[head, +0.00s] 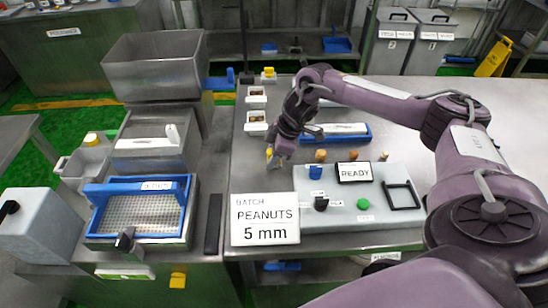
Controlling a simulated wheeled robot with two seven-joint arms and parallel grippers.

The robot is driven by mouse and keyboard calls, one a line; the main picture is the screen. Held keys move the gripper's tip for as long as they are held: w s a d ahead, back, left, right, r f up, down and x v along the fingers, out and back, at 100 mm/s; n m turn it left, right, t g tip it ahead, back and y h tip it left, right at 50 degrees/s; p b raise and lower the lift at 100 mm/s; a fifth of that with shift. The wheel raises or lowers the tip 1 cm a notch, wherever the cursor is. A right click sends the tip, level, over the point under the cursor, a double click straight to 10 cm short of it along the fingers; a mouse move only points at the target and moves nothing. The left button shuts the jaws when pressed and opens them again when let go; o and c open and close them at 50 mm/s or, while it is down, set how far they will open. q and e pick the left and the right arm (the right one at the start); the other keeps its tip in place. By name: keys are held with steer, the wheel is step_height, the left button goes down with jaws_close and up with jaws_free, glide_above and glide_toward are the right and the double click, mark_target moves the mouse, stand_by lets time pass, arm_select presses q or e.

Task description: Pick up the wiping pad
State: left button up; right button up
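My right gripper (276,157) points down over the steel table, just behind the white batch sign (265,218) and left of the control panel (390,213). A small yellow bit (269,152) shows at its fingertips; I cannot tell whether it is part of the gripper or a thing beside it. The finger gap is too small to read. No wiping pad can be made out for certain. A blue tray (361,138) with a pale flat item (345,128) lies behind the panel, partly hidden by my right arm. My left gripper is not in view.
The panel carries a READY display (354,172), knobs and a green button (363,204). Small white containers (256,116) stand behind the gripper. A blue-framed sieve (138,211) and a steel hopper (155,70) stand at the left. The table's right side is mostly clear.

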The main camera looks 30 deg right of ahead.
steer(key=c, duration=0.6)
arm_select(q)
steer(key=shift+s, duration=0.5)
arm_select(e)
steer(key=shift+c, duration=0.2)
steer(key=shift+r, duration=0.1)
